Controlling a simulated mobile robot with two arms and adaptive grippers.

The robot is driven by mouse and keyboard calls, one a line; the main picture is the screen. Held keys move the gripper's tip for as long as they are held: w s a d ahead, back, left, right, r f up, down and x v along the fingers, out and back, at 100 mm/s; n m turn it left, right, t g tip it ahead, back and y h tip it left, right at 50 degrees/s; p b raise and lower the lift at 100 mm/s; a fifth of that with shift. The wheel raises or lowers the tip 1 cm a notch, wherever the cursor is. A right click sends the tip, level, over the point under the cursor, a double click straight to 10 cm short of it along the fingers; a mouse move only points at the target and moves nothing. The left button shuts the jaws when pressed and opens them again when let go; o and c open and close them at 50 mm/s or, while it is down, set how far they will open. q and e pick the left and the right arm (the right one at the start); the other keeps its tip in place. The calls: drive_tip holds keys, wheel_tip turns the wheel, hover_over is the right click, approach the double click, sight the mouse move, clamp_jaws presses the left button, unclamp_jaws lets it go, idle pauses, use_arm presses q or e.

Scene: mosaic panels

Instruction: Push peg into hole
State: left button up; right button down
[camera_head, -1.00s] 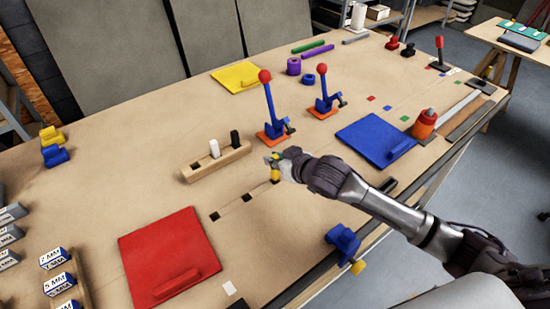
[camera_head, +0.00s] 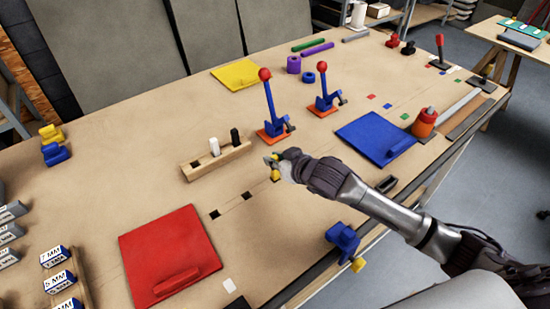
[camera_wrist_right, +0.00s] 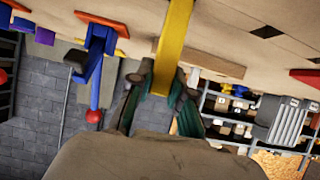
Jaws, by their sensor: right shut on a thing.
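A yellow peg (camera_head: 276,176) is in my right gripper (camera_head: 271,162), over the tabletop just in front of the wooden peg block. In the right wrist view the yellow peg (camera_wrist_right: 174,45) runs between the two shut fingers (camera_wrist_right: 163,92) up to the top edge. Two dark square holes show, one in the middle (camera_head: 247,196) and one at the near left (camera_head: 215,214). The peg's lower end is at the far end of this row; I cannot tell how deep it sits. A hole (camera_wrist_right: 267,32) also shows in the wrist view. My left gripper is out of view.
The wooden block (camera_head: 217,161) holds a white peg (camera_head: 214,147) and a black peg (camera_head: 235,138). Two blue toggle clamps with red knobs (camera_head: 265,74) stand behind my gripper. A red panel (camera_head: 155,240) lies left, a blue panel (camera_head: 365,135) right.

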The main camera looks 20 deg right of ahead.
sight(277, 171)
drive_tip(key=shift+f+b, duration=1.1)
drive_tip(key=shift+f, duration=0.95)
drive_tip(key=c, duration=1)
unclamp_jaws()
drive_tip(key=shift+s, duration=0.1)
drive_tip(key=v, duration=1.2)
drive_tip(key=shift+f, duration=0.1)
